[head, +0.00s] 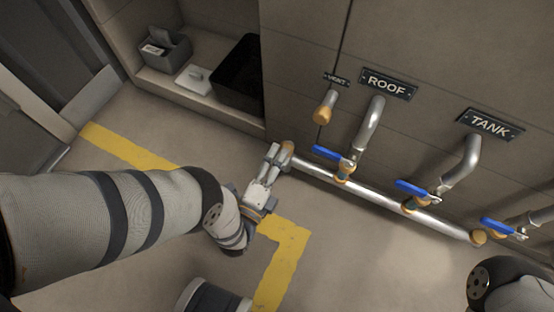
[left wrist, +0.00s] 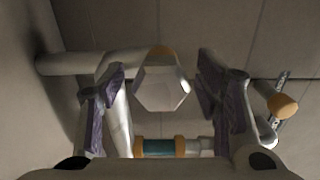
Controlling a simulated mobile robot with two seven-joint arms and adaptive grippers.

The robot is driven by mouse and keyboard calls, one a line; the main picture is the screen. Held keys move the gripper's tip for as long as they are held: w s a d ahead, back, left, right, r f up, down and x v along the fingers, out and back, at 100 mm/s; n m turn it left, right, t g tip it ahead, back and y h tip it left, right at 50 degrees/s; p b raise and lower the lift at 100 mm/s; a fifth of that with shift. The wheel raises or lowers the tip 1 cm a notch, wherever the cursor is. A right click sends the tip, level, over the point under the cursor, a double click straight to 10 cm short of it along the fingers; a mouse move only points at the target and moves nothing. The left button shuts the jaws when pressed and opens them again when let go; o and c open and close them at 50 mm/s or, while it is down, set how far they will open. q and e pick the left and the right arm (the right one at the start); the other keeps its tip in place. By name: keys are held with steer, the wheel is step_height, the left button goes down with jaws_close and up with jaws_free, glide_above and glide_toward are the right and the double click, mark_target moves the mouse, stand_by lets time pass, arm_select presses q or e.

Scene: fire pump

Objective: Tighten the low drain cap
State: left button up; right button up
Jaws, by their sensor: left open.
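My left gripper (head: 274,157) is open at that end of the pipe. In the left wrist view its two purple-padded fingers (left wrist: 162,80) stand on either side of the cap, with a visible gap on each side. How deep the cap sits between them is unclear. My right gripper is out of view.
Blue-handled valves (head: 327,153) stand along the low pipe, under the ROOF (head: 389,84) and TANK (head: 490,125) signs. A capped vent pipe (head: 325,107) sticks out above. A black bin (head: 238,75) stands in the recess at the back. Yellow floor tape (head: 284,262) marks open floor.

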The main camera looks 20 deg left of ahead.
arm_select(q)
steer(key=s, duration=1.2)
steer(key=shift+a, duration=0.2)
steer(key=shift+r, duration=0.15)
